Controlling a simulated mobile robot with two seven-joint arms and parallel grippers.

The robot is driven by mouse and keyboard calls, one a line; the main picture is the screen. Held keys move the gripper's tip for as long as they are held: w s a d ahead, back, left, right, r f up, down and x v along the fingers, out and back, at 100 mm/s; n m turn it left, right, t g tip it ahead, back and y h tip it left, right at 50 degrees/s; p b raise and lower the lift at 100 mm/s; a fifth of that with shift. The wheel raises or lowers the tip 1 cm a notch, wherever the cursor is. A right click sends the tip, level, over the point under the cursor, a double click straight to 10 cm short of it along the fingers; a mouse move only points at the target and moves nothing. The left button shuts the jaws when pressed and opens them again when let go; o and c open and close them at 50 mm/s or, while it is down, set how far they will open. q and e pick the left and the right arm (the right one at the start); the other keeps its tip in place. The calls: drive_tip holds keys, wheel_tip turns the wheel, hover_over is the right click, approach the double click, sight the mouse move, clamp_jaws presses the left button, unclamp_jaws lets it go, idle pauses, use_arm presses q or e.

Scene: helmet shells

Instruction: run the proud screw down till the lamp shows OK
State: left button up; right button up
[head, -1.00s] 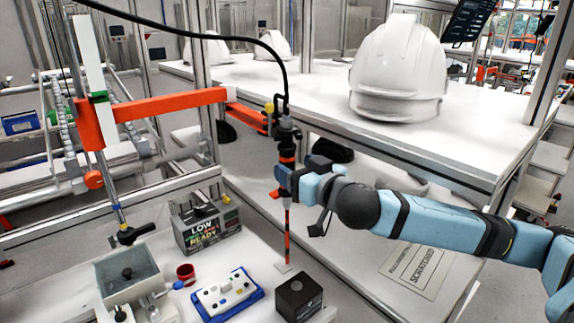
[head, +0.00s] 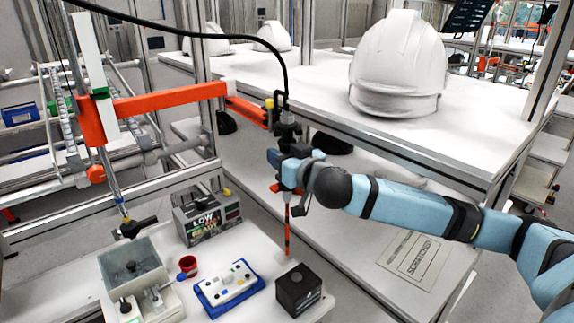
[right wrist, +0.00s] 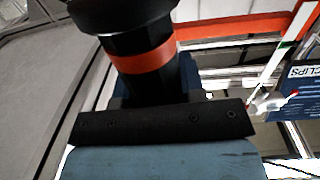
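A black and orange screwdriver (head: 288,135) hangs upright from an orange arm, its thin red-orange shank (head: 288,232) pointing down above the bench. My right gripper (head: 286,170) is at the driver's body; the driver's orange-banded black body also shows close up in the right wrist view (right wrist: 145,58). The fingertips are hidden, so I cannot tell if they are closed on it. A lamp box (head: 207,220) reads LOW and READY. A white part with knobs or screws (head: 228,284) sits in a blue tray (head: 210,308); which screw stands proud is too small to tell. My left gripper is out of view.
A black block (head: 298,290) stands right of the tray, a red cup (head: 188,266) behind it. A grey bin (head: 132,268) is at left. The orange arm (head: 170,102) spans above the bench. A white helmet (head: 398,65) stands on the rear table.

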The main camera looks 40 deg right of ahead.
clamp_jaws()
drive_tip(key=a, duration=0.6)
drive_tip(key=shift+w+p, duration=0.2)
drive_tip(key=shift+p, duration=0.2)
drive_tip(key=a, duration=0.6)
drive_tip(key=shift+w+p, duration=0.15)
drive_tip(key=shift+p, duration=0.15)
